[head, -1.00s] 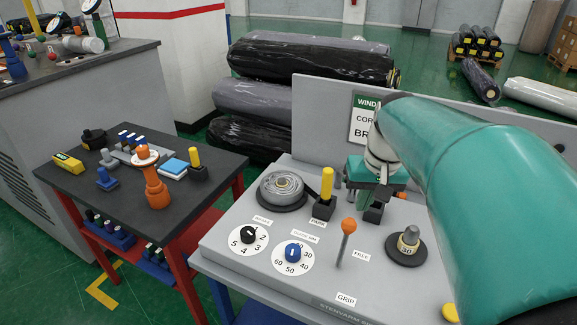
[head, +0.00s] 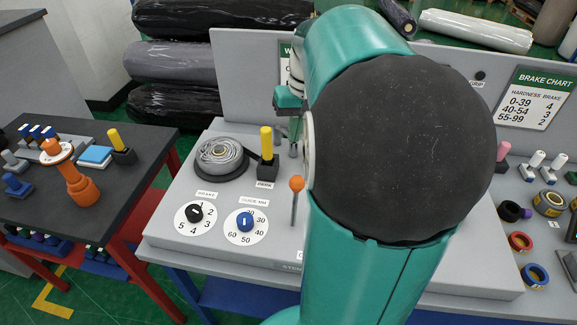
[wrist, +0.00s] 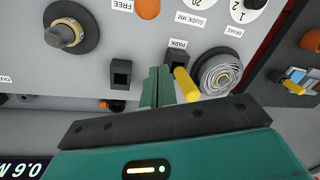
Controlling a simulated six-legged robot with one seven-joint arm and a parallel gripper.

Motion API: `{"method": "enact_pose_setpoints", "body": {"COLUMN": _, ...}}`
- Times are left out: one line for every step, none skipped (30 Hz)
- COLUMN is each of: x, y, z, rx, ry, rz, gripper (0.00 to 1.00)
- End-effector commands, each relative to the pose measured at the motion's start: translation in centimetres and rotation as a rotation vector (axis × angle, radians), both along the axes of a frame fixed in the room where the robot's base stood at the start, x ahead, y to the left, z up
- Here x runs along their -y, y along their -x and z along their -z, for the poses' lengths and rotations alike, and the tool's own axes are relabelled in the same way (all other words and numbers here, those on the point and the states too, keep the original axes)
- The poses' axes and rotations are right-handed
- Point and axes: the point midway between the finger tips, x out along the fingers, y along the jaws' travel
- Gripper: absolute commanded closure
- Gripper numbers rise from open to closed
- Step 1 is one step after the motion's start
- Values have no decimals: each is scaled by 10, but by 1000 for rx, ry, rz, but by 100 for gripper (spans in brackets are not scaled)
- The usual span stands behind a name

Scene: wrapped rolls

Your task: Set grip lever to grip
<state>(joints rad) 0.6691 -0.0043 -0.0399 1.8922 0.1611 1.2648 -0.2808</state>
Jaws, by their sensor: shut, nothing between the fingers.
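The grip lever is a thin grey rod with an orange ball knob (head: 297,184), on the sloping grey panel (head: 170,228). My arm covers the panel right beside it, hiding the FREE label and most of the GRIP label in the head view. In the wrist view, which shows the panel upside down, the orange knob (wrist: 147,8) is at the top edge beside the FREE label (wrist: 122,5). My gripper (wrist: 158,73) is shut and empty, near the yellow handle (wrist: 187,86) at PARK and apart from the knob. Its fingertips are mostly hidden in the head view.
The yellow handle (head: 266,142) stands beside a grey tape roll (head: 219,153). BRAKE (head: 195,212) and GUIDE MM (head: 245,222) dials lie left of the lever. An empty black square socket (wrist: 121,72) and a dark disc with a metal post (wrist: 66,34) show in the wrist view.

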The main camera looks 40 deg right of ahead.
Motion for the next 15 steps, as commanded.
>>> {"method": "enact_pose_setpoints", "body": {"x": 0, "y": 1, "z": 0, "rx": 1, "ry": 0, "rz": 1, "gripper": 100}}
{"method": "enact_pose_setpoints", "body": {"x": 0, "y": 1, "z": 0, "rx": 1, "ry": 0, "rz": 1, "gripper": 100}}
{"method": "enact_pose_setpoints", "body": {"x": 0, "y": 1, "z": 0, "rx": 0, "ry": 0, "rz": 1, "gripper": 100}}
{"method": "enact_pose_setpoints", "body": {"x": 0, "y": 0, "z": 1, "rx": 0, "ry": 0, "rz": 1, "gripper": 100}}
{"method": "enact_pose_setpoints", "body": {"x": 0, "y": 0, "z": 3, "rx": 0, "ry": 0, "rz": 1, "gripper": 100}}
{"method": "enact_pose_setpoints", "body": {"x": 0, "y": -1, "z": 5, "rx": -1, "ry": 0, "rz": 0, "gripper": 100}}
{"method": "enact_pose_setpoints", "body": {"x": -1, "y": -1, "z": 8, "rx": -1, "ry": 0, "rz": 0, "gripper": 100}}
{"method": "enact_pose_setpoints", "body": {"x": -1, "y": -2, "z": 11, "rx": -2, "ry": -1, "rz": 0, "gripper": 100}}
{"method": "enact_pose_setpoints", "body": {"x": -2, "y": -2, "z": 16, "rx": -2, "ry": -2, "rz": 0, "gripper": 100}}
{"method": "enact_pose_setpoints", "body": {"x": -3, "y": -3, "z": 20, "rx": -2, "ry": -1, "rz": 0, "gripper": 100}}
{"method": "enact_pose_setpoints", "body": {"x": -3, "y": -4, "z": 25, "rx": -2, "ry": -2, "rz": 0, "gripper": 100}}
{"method": "enact_pose_setpoints", "body": {"x": -4, "y": -5, "z": 33, "rx": -2, "ry": -2, "rz": -1, "gripper": 100}}
{"method": "enact_pose_setpoints", "body": {"x": -5, "y": -6, "z": 39, "rx": -3, "ry": -3, "rz": -2, "gripper": 100}}
{"method": "enact_pose_setpoints", "body": {"x": -6, "y": -7, "z": 45, "rx": -3, "ry": -3, "rz": -3, "gripper": 100}}
{"method": "enact_pose_setpoints", "body": {"x": -7, "y": -8, "z": 52, "rx": -4, "ry": -3, "rz": -3, "gripper": 100}}
